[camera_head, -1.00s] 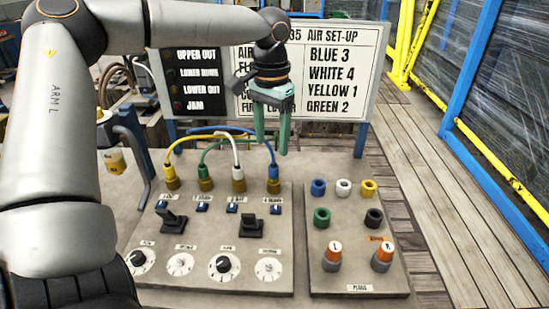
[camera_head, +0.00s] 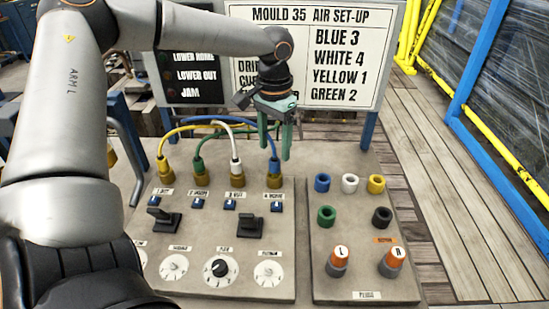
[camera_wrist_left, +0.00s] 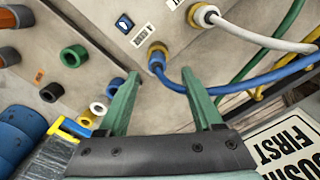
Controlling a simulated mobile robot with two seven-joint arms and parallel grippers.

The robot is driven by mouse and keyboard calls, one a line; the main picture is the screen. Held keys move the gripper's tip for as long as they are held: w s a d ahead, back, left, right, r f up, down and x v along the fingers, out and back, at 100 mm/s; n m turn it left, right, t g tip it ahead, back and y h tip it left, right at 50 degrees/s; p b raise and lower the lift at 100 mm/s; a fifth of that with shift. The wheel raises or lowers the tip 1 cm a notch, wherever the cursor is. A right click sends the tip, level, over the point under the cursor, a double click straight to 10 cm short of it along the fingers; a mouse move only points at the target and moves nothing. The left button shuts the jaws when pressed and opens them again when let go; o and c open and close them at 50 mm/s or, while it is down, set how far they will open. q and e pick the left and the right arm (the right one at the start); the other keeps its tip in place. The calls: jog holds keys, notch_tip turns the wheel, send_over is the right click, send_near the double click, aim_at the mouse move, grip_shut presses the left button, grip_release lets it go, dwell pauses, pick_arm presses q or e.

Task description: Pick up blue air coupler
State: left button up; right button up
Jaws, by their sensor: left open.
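The blue air coupler (camera_head: 274,166) is a blue collar on a brass fitting, at the end of the blue hose. It sits upright in the rightmost port of the left panel. My left gripper (camera_head: 275,152) is open, with green fingers pointing down just above and around the top of this coupler. In the left wrist view, the coupler (camera_wrist_left: 157,60) shows beyond and between the two open fingertips (camera_wrist_left: 162,76). Contact cannot be told. My right gripper is not in view.
Yellow (camera_head: 163,164), green (camera_head: 199,164) and white (camera_head: 236,166) couplers stand in a row left of it, their hoses arching close by. The plug panel (camera_head: 345,255) with coloured rings is at the right. A sign board (camera_head: 377,40) stands behind the gripper.

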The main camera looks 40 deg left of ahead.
aim_at(275, 157)
pick_arm(q)
jog(key=f, duration=0.5)
jog(key=shift+s+d, duration=0.1)
jog(key=shift+d, duration=0.1)
jog(key=shift+c, duration=0.4)
grip_shut()
